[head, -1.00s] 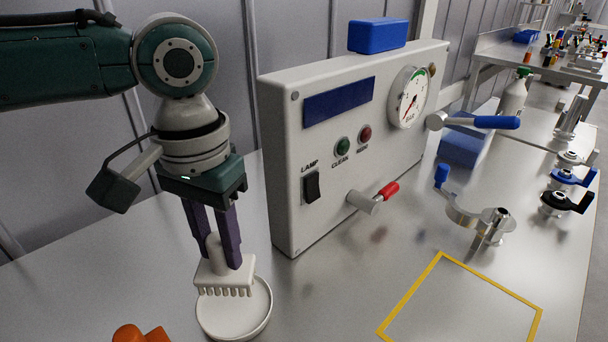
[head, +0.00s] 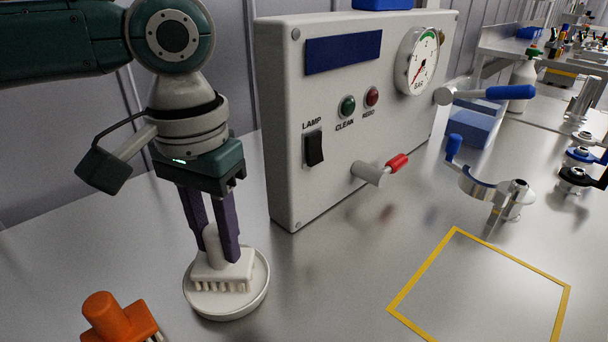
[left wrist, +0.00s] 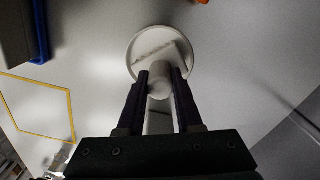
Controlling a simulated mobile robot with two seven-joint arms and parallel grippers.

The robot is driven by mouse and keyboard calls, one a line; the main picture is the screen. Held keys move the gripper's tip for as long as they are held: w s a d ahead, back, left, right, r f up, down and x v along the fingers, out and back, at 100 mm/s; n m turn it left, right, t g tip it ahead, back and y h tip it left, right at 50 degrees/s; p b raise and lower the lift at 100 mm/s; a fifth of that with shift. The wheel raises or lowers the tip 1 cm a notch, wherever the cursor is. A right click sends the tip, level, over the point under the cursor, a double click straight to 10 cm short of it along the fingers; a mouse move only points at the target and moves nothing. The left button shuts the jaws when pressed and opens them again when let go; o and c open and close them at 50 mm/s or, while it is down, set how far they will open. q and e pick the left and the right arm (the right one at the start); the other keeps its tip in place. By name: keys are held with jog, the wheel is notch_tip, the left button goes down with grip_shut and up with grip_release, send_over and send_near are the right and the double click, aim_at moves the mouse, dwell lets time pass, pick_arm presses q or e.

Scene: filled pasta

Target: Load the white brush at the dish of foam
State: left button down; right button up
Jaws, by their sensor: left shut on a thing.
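The white brush (head: 222,272) is upright, bristles down, in the white dish (head: 243,306) at the lower left of the head view. Its bristle tips are inside the dish's rim, at or close to the dish floor; I cannot tell how firmly they touch. My left gripper (head: 217,240) is shut on the brush's handle from above. In the left wrist view the handle (left wrist: 160,82) sits between the two fingers, over the round dish (left wrist: 141,45). I cannot make out foam as separate from the white dish. My right gripper is not in view.
A grey control box (head: 290,150) with lamp switch, buttons and gauge stands behind right. A yellow-outlined square (head: 421,268) marks bare table. A clamp with a blue handle (head: 490,190) stands beyond it.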

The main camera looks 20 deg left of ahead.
pick_arm(q)
jog(key=shift+f, duration=0.5)
dwell(0.8)
jog(key=shift+a+f+p, duration=0.1)
jog(key=shift+f+p, duration=0.05)
jog(key=shift+p, duration=0.15)
dwell(2.0)
notch_tip(320, 180, up, 7)
jog(key=p, duration=0.9)
dwell(0.6)
